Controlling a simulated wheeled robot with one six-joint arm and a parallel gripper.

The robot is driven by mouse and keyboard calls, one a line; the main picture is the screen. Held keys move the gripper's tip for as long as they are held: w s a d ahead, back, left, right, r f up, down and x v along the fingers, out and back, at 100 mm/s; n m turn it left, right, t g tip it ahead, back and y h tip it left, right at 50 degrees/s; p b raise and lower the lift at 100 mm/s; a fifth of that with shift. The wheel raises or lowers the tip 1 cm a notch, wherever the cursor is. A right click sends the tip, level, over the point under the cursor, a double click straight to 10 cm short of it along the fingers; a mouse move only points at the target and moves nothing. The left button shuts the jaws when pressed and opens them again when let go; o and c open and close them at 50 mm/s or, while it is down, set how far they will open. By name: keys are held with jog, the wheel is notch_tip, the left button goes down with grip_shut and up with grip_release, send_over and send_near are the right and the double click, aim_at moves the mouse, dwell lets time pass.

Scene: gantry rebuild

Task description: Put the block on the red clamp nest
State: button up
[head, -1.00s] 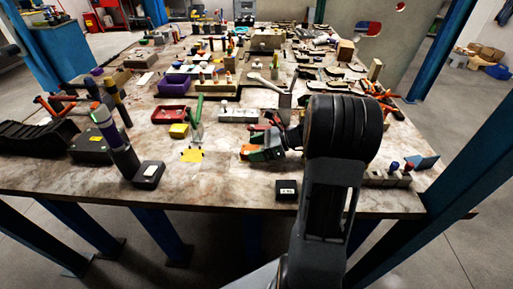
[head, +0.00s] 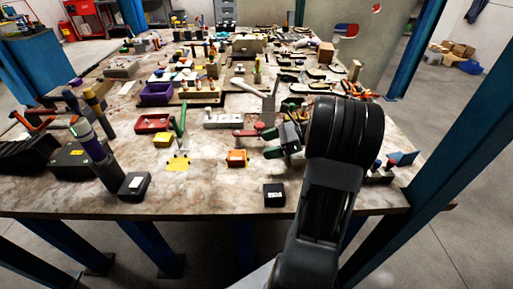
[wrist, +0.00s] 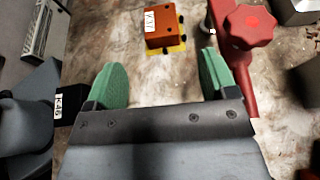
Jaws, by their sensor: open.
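The orange block (head: 237,158) with a white label sits on a yellow plate beside the red clamp (head: 247,133). In the wrist view the block (wrist: 162,25) lies beyond my fingertips, with the yellow plate (wrist: 177,47) showing at its edges. The red clamp's knob (wrist: 250,26) is just right of it. My gripper (wrist: 163,82) is open, with green finger pads and nothing between them. In the head view my gripper (head: 281,145) is right of the block and apart from it. My arm hides part of the table there.
A green clamp (head: 178,121) with an empty yellow plate (head: 178,164) stands to the left, near a yellow block (head: 163,140) and a red tray (head: 153,123). A black box (head: 274,195) is near the front edge. Tall markers stand at the left.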

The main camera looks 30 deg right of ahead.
jog(key=shift+v, duration=0.8)
jog(key=s+a+n+g+h, duration=0.1)
jog(key=a+n, duration=0.2)
jog(key=a, duration=0.1)
jog(key=s+a+n+g+h, duration=0.1)
jog(key=a+n+g+h, duration=0.1)
jog(key=a+n, duration=0.1)
jog(key=s+a+n+g+h, duration=0.1)
jog(key=s+a+n+g, duration=0.1)
jog(key=a, duration=0.3)
jog(key=shift+a+f+n+h, duration=0.2)
jog(key=shift+f+n+h, duration=0.1)
jog(key=shift+n, duration=0.3)
jog(key=s+a+n+h, duration=0.1)
jog(key=s+n+h, duration=0.1)
jog(key=n, duration=0.1)
jog(key=s+a+n+h, duration=0.1)
jog(key=a+n+h, duration=0.1)
jog(key=n, duration=0.2)
jog(key=s+a+n+h, duration=0.1)
jog(key=s+a+n, duration=0.1)
jog(key=n, duration=0.2)
jog(key=shift+s+a+f+h, duration=0.2)
jog(key=shift+s+f+h, duration=0.15)
jog(key=shift+h, duration=0.05)
jog(key=n, duration=0.1)
jog(key=n+t+h, duration=0.1)
jog(key=s+n, duration=0.1)
jog(key=shift+a+n, duration=0.3)
